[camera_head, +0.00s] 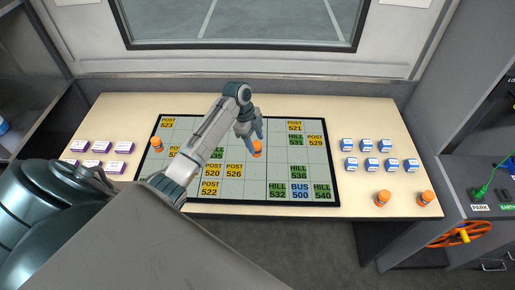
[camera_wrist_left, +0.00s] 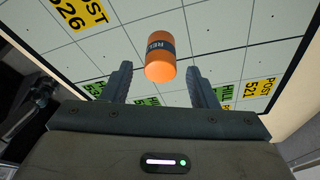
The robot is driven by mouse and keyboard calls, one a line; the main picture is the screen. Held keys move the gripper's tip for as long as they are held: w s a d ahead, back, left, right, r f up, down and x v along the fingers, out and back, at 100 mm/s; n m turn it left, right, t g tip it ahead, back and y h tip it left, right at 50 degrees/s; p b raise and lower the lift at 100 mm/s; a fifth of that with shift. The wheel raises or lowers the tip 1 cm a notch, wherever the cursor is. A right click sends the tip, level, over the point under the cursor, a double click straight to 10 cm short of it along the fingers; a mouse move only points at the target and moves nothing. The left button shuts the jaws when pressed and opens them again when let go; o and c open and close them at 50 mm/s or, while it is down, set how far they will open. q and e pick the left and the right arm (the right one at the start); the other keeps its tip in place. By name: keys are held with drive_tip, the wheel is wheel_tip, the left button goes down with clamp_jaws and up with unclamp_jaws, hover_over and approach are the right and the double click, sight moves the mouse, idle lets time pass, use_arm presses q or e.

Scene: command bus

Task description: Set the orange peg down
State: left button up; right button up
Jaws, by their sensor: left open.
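An orange peg (camera_head: 257,149) with a dark band stands on the gridded board (camera_head: 240,196), right of its middle. In the left wrist view the peg (camera_wrist_left: 160,58) shows between the fingers, with a gap on each side. My left gripper (camera_head: 252,138) is open around or just above the peg; the wrist view also shows its fingers (camera_wrist_left: 160,85) apart. My right gripper does not show.
More orange pegs stand at the board's left (camera_head: 157,145) and on the table's right (camera_head: 382,198). Blue-and-white blocks (camera_head: 365,164) sit right of the board, purple-and-white ones (camera_head: 101,147) left. Yellow and green labelled tiles lie on the board. A window (camera_head: 240,45) is behind.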

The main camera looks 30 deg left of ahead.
use_arm(q)
drive_tip(key=b+v, duration=0.2)
drive_tip(key=v, duration=0.6)
